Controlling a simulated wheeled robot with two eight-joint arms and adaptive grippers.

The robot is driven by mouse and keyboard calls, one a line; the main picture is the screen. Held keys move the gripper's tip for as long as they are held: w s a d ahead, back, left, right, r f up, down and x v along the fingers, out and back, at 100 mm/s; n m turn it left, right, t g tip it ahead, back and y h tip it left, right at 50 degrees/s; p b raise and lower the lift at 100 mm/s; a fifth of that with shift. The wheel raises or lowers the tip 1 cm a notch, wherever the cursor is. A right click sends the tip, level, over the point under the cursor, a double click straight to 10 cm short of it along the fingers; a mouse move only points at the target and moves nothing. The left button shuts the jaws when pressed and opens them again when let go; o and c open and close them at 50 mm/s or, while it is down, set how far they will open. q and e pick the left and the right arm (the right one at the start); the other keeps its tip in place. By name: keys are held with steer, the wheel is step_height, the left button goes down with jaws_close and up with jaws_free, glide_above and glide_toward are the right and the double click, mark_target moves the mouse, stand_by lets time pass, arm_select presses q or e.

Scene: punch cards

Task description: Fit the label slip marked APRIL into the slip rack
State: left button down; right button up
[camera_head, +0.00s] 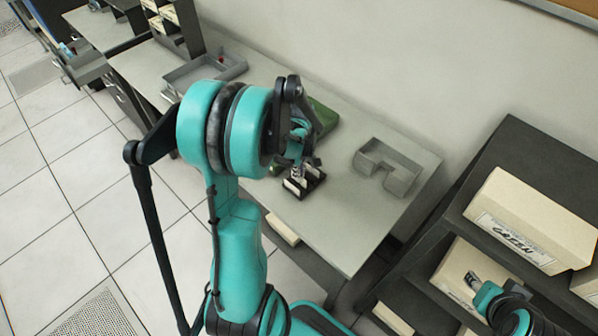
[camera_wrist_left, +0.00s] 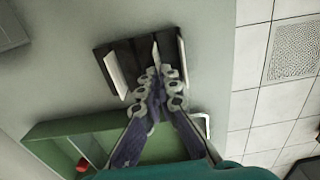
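The slip rack (camera_head: 311,187) is a small black holder near the front edge of the grey desk. It also shows in the left wrist view (camera_wrist_left: 124,52), with white slips standing at its left (camera_wrist_left: 116,72) and right (camera_wrist_left: 183,52). My left gripper (camera_wrist_left: 158,86) is over the rack, its fingers closed around the near end of a thin white slip (camera_wrist_left: 155,52) in the rack's middle. No lettering is readable, so I cannot tell which slip is APRIL. My right gripper (camera_head: 471,281) is at the lower right, before a shelf box; its finger opening is unclear.
A green tray (camera_wrist_left: 75,125) with a red item lies beside the rack, mostly behind my left arm in the head view. A grey angular tray (camera_head: 402,178) is to the right on the desk. Shelves at right hold cream boxes, one marked GREEN (camera_head: 530,220).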

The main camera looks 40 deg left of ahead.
arm_select(q)
steer(key=shift+f, duration=0.2)
stand_by(0.4)
steer(key=shift+f+b, duration=0.3)
steer(key=shift+b, duration=0.25)
steer(key=c, duration=1.6)
jaws_free()
steer(key=shift+c, duration=0.2)
steer(key=shift+r, duration=0.1)
step_height(320, 180, up, 12)
steer(key=s+d+f+m+t+b, duration=0.1)
steer(key=s+d+m+t+b, duration=0.2)
steer(key=d+m, duration=0.5)
steer(key=s+d+f+m+t+b, duration=0.2)
steer(key=s+d+m+t+b, duration=0.1)
steer(key=d+m, duration=0.6)
steer(key=shift+s+d+f+t, duration=0.3)
steer(key=shift+s+d+t, duration=0.3)
steer(key=shift+s, duration=0.1)
